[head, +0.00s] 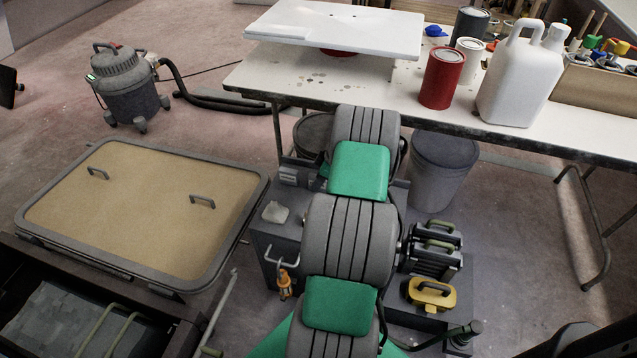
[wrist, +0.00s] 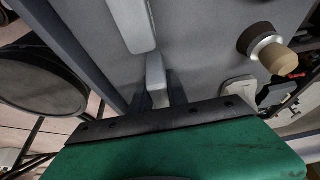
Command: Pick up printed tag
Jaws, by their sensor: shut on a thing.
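My gripper (wrist: 158,92) shows at the middle of the wrist view, below a grey panel. Its two dark fingers are shut on a small pale grey piece, which I take to be the printed tag (wrist: 155,71). No print can be read on it, and its lower part is hidden between the fingers. The tag's upper end is close to a longer pale bar (wrist: 131,24) on the panel; I cannot tell whether they touch. In the head view my arm hides the gripper and the tag.
A knob (wrist: 267,52) projects from the grey panel on the right, and a dark round bucket (wrist: 40,82) is at the left. In the head view, a white table (head: 270,80) holds a red can (head: 441,78) and a white jug (head: 520,85). Open floor lies at right.

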